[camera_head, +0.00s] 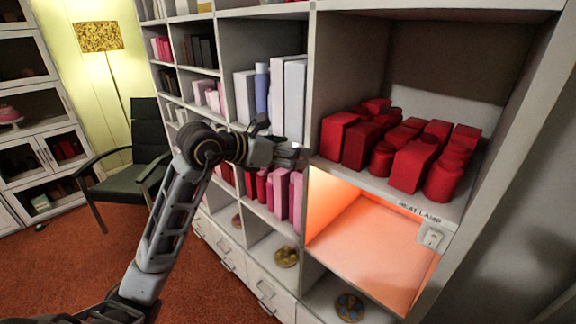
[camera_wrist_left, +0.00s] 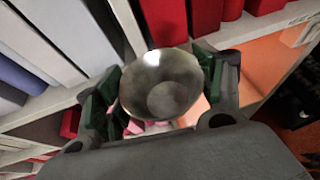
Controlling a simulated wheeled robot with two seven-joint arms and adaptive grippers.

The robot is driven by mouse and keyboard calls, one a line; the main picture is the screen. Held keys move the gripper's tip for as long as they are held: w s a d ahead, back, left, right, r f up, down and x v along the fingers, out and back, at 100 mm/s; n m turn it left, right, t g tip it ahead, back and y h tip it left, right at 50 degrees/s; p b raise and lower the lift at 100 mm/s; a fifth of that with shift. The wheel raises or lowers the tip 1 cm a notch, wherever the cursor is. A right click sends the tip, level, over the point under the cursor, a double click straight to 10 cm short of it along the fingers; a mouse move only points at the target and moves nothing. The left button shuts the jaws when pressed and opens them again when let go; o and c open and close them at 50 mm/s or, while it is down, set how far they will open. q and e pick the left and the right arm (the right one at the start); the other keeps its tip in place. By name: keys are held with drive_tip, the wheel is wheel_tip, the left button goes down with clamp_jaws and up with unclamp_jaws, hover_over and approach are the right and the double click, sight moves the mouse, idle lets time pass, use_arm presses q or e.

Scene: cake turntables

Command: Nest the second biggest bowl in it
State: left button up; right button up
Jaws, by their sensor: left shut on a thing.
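My left gripper (camera_head: 287,155) is raised in front of the tall shelf, beside the upright between the books and the red containers. In the left wrist view the gripper (camera_wrist_left: 158,82) is shut on a round, shiny silver-grey bowl (camera_wrist_left: 160,90), with a dark green finger pad on either side. The bowl's open side faces the camera and it looks empty. In the head view the bowl is too small and covered to make out clearly. No second bowl can be made out for sure. My right gripper is not in view.
Red boxes and jars (camera_head: 412,165) crowd the shelf to the right. Below them is an orange-lit heat lamp compartment (camera_head: 365,245), which looks empty, with a switch (camera_head: 432,237). Round golden things (camera_head: 286,257) sit in low compartments. A dark chair (camera_head: 147,150) stands left.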

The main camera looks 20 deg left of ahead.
use_arm(q)
drive_tip(key=s+a+r+p, duration=0.2)
drive_tip(key=r+p, duration=0.2)
drive_tip(key=r, duration=1.7)
drive_tip(key=s+a+r+n+y+p, duration=0.1)
drive_tip(key=s+a+r+p, duration=0.15)
drive_tip(key=r, duration=1.95)
drive_tip(key=s+a+r+p, duration=0.15)
drive_tip(key=r+p, duration=0.25)
drive_tip(key=r, duration=1.7)
drive_tip(key=w+a+r+t+y+p, duration=0.1)
drive_tip(key=w+a+p, duration=0.1)
drive_tip(key=w+a, duration=0.45)
drive_tip(key=w+a+f, duration=0.3)
drive_tip(key=w+f, duration=0.1)
drive_tip(key=f, duration=0.3)
drive_tip(key=w+a+f, duration=0.3)
drive_tip(key=w+f, duration=0.1)
drive_tip(key=f, duration=0.3)
drive_tip(key=shift+w+a+f+n, duration=0.25)
drive_tip(key=shift+a+f+n, duration=0.05)
drive_tip(key=shift+a+f, duration=0.1)
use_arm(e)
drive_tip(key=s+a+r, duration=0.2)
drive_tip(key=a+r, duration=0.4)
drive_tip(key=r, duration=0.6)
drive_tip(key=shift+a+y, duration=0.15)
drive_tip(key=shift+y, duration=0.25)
